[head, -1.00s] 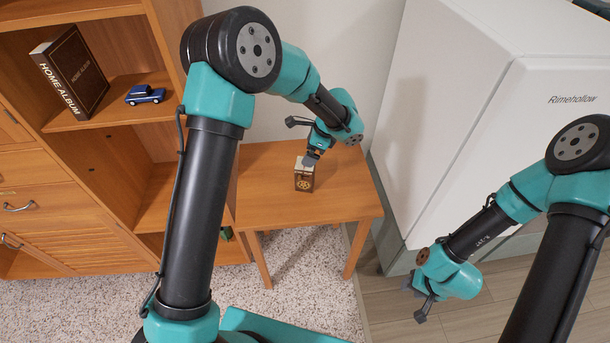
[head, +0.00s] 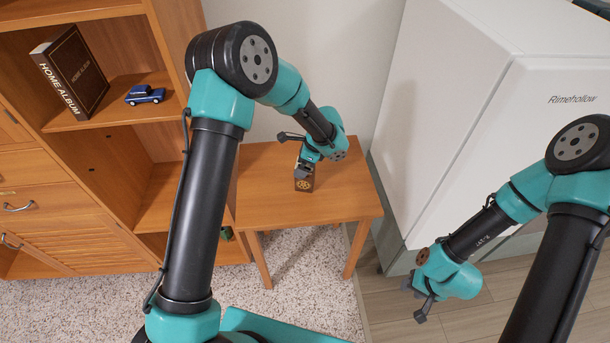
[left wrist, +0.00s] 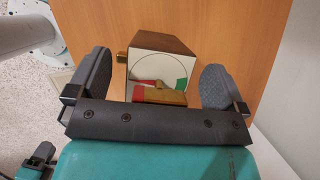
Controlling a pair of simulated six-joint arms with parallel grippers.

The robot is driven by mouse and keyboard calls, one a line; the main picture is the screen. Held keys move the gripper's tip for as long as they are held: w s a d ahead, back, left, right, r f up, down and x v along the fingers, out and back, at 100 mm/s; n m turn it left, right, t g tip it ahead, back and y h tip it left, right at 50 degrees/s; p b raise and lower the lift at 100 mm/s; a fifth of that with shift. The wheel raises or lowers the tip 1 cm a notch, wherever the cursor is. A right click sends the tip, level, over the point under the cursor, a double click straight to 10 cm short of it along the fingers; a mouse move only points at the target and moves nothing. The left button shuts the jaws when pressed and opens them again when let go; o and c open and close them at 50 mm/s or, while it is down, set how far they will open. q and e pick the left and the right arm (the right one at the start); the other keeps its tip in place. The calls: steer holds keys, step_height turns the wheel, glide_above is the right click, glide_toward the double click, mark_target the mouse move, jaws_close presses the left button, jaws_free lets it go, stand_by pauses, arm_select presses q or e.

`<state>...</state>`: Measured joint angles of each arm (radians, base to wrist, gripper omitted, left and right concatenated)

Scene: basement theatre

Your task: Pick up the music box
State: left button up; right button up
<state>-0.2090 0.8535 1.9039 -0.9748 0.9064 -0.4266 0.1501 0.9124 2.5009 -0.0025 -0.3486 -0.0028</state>
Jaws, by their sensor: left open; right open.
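In the left wrist view the box (left wrist: 165,60) shows a pale face with a thin circle, red and green patches and a brass-coloured piece. My left gripper (left wrist: 157,66) is open, with one finger on each side of the box and visible gaps between. My right gripper (head: 415,299) is open and empty, low over the floor at the right, away from the table.
A wooden shelf unit (head: 98,150) stands left of the table, holding a brown album (head: 72,75) and a blue toy car (head: 145,95). A white cabinet marked Rimehollow (head: 480,130) stands close on the right. The table top around the box is clear.

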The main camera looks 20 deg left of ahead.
arm_select(q)
steer(key=shift+c, duration=0.3)
steer(key=c, duration=1.6)
steer(key=shift+r, duration=0.2)
steer(key=shift+r, duration=0.25)
step_height(320, 180, up, 3)
steer(key=shift+f, duration=0.1)
steer(key=s+d, duration=0.1)
steer(key=s, duration=0.4)
steer(key=s+d+r, duration=0.1)
steer(key=s+d, duration=0.1)
steer(key=s, duration=0.3)
steer(key=s+d, duration=0.1)
steer(key=s, duration=0.4)
steer(key=shift+s+d+r, duration=0.15)
steer(key=shift+d, duration=0.1)
